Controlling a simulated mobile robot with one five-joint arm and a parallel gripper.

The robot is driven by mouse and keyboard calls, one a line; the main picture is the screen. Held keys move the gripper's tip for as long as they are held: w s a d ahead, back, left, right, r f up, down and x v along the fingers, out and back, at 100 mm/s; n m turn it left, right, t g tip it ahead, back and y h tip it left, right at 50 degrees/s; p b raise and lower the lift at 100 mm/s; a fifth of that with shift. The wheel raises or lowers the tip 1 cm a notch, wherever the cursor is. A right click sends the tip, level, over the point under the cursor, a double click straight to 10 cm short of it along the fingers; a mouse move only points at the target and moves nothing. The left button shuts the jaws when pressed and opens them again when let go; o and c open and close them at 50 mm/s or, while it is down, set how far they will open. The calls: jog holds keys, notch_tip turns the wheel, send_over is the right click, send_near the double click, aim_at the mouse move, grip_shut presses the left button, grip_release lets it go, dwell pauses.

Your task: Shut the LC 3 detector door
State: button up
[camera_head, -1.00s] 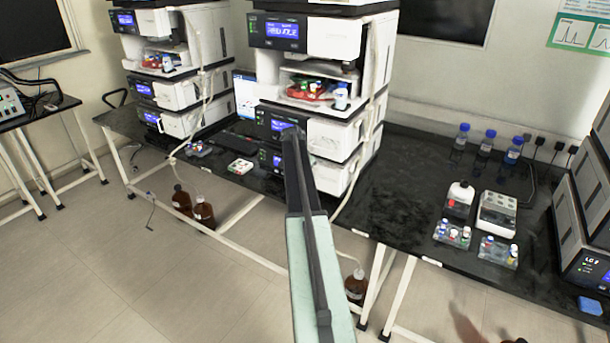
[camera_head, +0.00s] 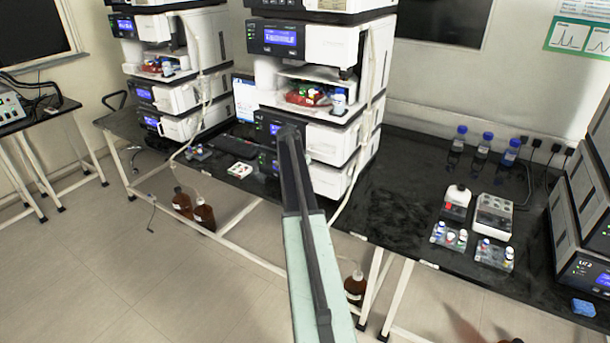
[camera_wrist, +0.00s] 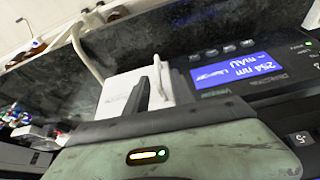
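A detector module with a lit blue display (camera_wrist: 223,77) reading "254 nm" and "mAU" fills the right of the wrist view, with its text upside down. A white door (camera_wrist: 122,97) shows left of the display; how far it stands open is unclear. My gripper (camera_wrist: 152,84) has dark fingers in front of this white door; whether they touch it or are apart is hidden. In the head view my arm reaches to the lower modules of the middle column stack (camera_head: 330,140), and its end covers part of them. I cannot read an LC 3 label.
The middle stack has an open bay with a red vial tray (camera_head: 306,98). Blue-capped bottles (camera_head: 484,148), a white device (camera_head: 495,215) and vial racks (camera_head: 449,236) stand on the black bench (camera_head: 400,185). Another stack (camera_head: 585,220) is at right, one at left (camera_head: 175,75). Brown bottles (camera_head: 204,215) stand below.

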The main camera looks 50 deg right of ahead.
jog(key=p+v, duration=0.3)
jog(key=v, duration=0.1)
jog(key=shift+r, duration=0.3)
jog(key=shift+a, duration=0.1)
jog(key=w+a+n, duration=0.1)
jog(key=w+a, duration=0.2)
jog(key=a, duration=0.5)
jog(key=w+a+n+t, duration=0.1)
jog(key=w+a, duration=0.2)
jog(key=a, duration=0.6)
jog(key=w+a+n, duration=0.1)
jog(key=w+a, duration=0.3)
jog(key=a, duration=0.4)
jog(key=s+a+n+y, duration=0.1)
jog(key=s+a+n, duration=0.15)
jog(key=a, duration=0.85)
jog(key=s+a+n+y, duration=0.1)
jog(key=s+a+n, duration=0.15)
jog(key=a, duration=0.75)
jog(key=s+a+f+n+g+y, duration=0.1)
jog(key=s+a+n+y, duration=0.1)
jog(key=s+a+n, duration=0.6)
jog(key=s+a, duration=0.7)
jog(key=s, duration=0.4)
jog(key=shift+f+g+y, duration=0.3)
jog(key=shift+f, duration=0.1)
